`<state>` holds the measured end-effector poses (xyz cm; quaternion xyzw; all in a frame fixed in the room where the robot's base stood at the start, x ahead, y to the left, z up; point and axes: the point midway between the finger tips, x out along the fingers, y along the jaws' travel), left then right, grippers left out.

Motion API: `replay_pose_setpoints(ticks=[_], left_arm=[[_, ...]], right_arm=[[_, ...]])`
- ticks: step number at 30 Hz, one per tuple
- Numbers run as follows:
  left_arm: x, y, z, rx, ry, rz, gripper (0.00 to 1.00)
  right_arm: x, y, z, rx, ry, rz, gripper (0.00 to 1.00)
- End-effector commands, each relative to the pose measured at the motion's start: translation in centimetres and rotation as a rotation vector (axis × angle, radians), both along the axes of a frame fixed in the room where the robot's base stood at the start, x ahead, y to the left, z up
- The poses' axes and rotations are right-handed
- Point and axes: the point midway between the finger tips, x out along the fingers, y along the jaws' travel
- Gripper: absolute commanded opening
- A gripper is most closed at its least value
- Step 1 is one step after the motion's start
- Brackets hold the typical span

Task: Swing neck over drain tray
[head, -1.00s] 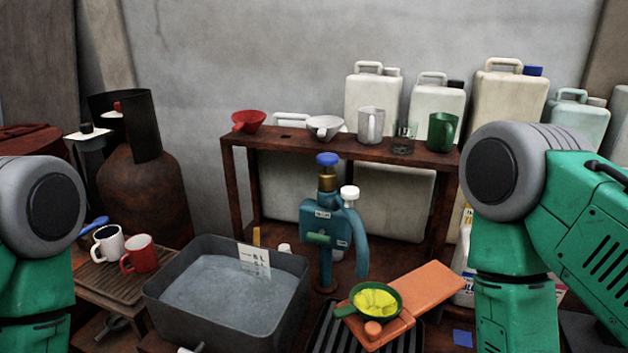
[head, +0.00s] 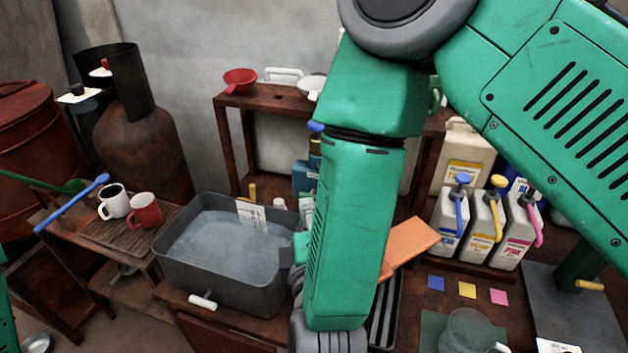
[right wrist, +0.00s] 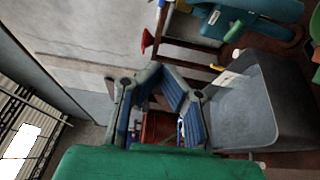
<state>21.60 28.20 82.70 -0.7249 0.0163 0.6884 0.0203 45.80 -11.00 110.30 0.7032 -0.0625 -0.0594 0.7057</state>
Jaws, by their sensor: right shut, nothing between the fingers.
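In the head view the teal tap or pump body (head: 304,182) stands behind the grey basin, its blue knob (head: 316,127) just showing. My right forearm hides the rest of it, including the curved neck. The black slotted drain tray (head: 385,312) shows only in part, right of that forearm. In the right wrist view the teal body (right wrist: 258,12) with its green lever (right wrist: 235,31) is at the top right. My right gripper (right wrist: 158,72) is shut and empty, apart from the tap and left of the basin in that view. My left gripper is out of view.
A grey basin of liquid (head: 272,298) stands left of my right forearm; it also shows in the right wrist view (right wrist: 262,85). An orange board (head: 410,245) lies by the tray. Several pump bottles (head: 484,228) and a glass beaker (head: 466,330) are at right. Mugs (head: 145,210) stand at left.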

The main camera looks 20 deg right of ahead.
Motion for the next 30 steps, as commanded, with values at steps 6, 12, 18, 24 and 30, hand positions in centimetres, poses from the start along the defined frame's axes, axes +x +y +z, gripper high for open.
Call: replay_pose_setpoints(ticks=[6, 12, 18, 24, 30], left_arm=[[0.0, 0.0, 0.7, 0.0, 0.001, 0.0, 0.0], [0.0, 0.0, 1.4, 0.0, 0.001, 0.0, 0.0], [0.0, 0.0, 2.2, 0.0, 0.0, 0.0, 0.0], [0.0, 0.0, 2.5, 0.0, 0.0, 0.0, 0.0], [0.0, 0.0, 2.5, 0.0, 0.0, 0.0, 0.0]], right_arm=[[4.0, -1.0, 0.0, 0.006, 0.001, -0.006, 0.0], [8.2, -2.0, -0.1, 0.009, 0.001, -0.005, 0.0], [9.3, -4.2, 0.0, 0.004, 0.005, -0.003, 0.0], [9.4, -5.6, -0.1, 0.004, 0.003, 0.001, 0.0], [9.4, -5.7, -0.2, 0.004, 0.003, 0.002, 0.0]])
